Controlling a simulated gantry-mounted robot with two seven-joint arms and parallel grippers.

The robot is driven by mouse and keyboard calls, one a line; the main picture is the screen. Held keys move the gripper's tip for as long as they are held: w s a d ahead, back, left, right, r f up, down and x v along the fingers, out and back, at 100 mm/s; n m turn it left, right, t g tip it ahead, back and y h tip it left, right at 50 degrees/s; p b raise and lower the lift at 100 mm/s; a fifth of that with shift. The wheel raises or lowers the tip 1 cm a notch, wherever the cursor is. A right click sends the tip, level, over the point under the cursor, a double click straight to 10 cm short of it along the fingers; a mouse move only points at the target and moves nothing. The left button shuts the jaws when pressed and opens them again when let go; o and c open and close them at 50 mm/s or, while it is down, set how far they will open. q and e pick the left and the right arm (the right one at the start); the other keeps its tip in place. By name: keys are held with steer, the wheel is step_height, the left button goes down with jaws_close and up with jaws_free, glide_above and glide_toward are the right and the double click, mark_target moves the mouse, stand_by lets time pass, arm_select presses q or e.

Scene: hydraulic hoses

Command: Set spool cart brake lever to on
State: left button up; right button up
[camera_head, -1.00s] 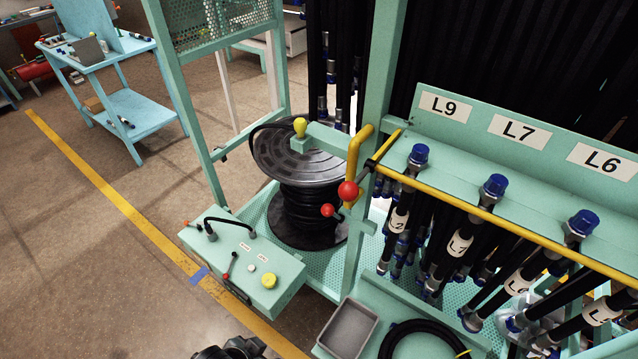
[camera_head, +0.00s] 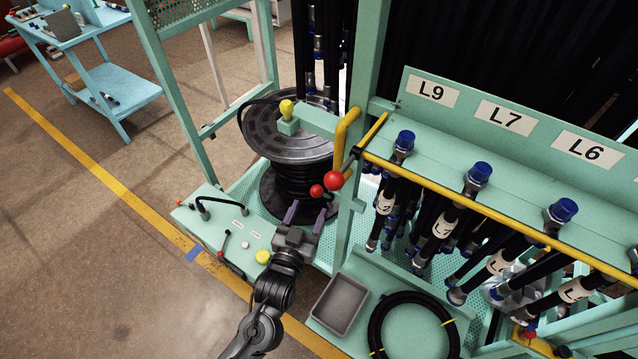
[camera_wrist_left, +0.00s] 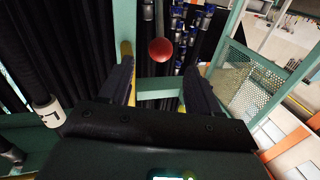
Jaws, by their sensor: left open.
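The spool cart carries a black hose reel (camera_head: 292,140) with a yellow knob on top. Two red ball knobs show by the green post: a larger one (camera_head: 333,180) on a black rod at the yellow rail's end, and a smaller one (camera_head: 317,190) just left of it. I cannot tell which is the brake lever, nor read its setting. My left gripper (camera_head: 307,210) is open and empty, fingers pointing up just below these knobs, apart from them. In the left wrist view, one red ball (camera_wrist_left: 160,50) lies ahead, between the fingers' lines. My right gripper is out of view.
A green control box (camera_head: 230,240) with a small lever and buttons stands left of my left gripper. A grey tray (camera_head: 339,303) and coiled black hose (camera_head: 413,312) lie to the right. The yellow rail (camera_head: 450,203) and hanging hoses fill the right side.

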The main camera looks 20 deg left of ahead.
mark_target(319, 186)
arm_select(q)
steer(key=w, duration=0.3)
steer(key=w+b, duration=0.1)
steer(key=w, duration=0.5)
steer(key=shift+w+a, duration=0.25)
steer(key=shift+c, duration=0.3)
jaws_close()
